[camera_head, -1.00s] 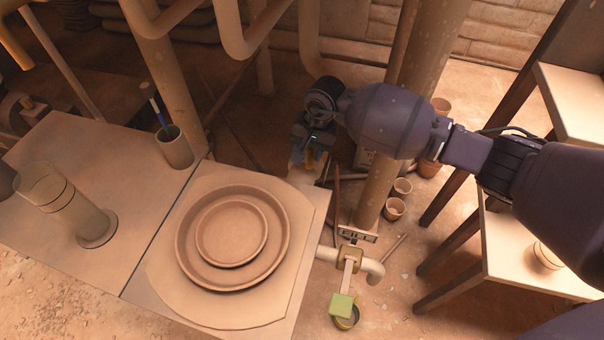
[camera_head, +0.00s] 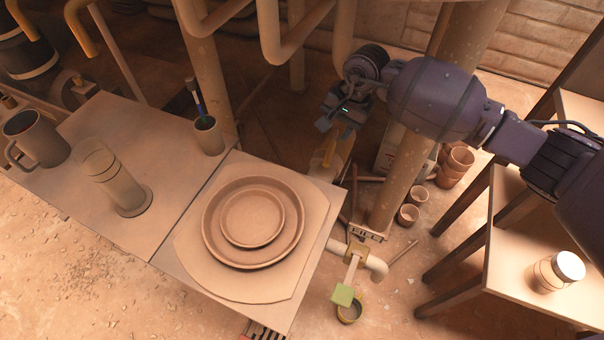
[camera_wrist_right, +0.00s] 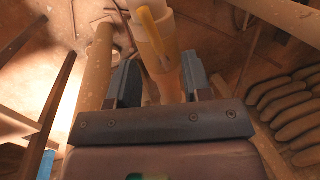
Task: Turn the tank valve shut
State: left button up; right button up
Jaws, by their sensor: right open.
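A yellow lever-like part (camera_head: 338,150) shows just below my right gripper, on or beside a pale upright pipe. In the right wrist view the yellow part (camera_wrist_right: 152,28) lies along the pale pipe (camera_wrist_right: 166,58), ahead of and between the fingers. My right gripper (camera_head: 335,122) points down, its jaws apart; its open fingers also show in the right wrist view (camera_wrist_right: 158,82). I cannot tell whether they touch the pipe. A second valve (camera_head: 356,250) by the table corner has a lever with a green end (camera_head: 343,295) and a small label plate (camera_head: 367,233). My left gripper is out of view.
A table (camera_head: 250,290) holds stacked round dishes (camera_head: 290,245), a glass cylinder (camera_head: 115,180), a mug (camera_head: 38,140) and a pen cup (camera_head: 207,137). A thick upright pipe (camera_head: 405,175) stands right of my gripper.

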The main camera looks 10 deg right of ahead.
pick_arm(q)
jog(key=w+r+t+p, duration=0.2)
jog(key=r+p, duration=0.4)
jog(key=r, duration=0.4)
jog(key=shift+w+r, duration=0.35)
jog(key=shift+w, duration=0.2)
pick_arm(e)
jog(key=s+a+r+m+t+y, duration=0.1)
jog(key=s+a+r+m+y, duration=0.2)
jog(key=s+a+m+y, duration=0.2)
jog(key=s+a+r+m+t+y, duration=0.1)
jog(key=s+a+r+m+y, duration=0.2)
jog(key=s+a+m+y, duration=0.3)
jog(key=shift+s+r+m+y, duration=0.3)
jog(key=shift+s+m+y, duration=0.7)
jog(key=shift+s+m, duration=1.55)
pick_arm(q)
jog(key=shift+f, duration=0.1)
pick_arm(e)
jog(key=shift+s+a+n, duration=0.1)
jog(key=shift+s+n, duration=0.2)
jog(key=shift+n, duration=0.15)
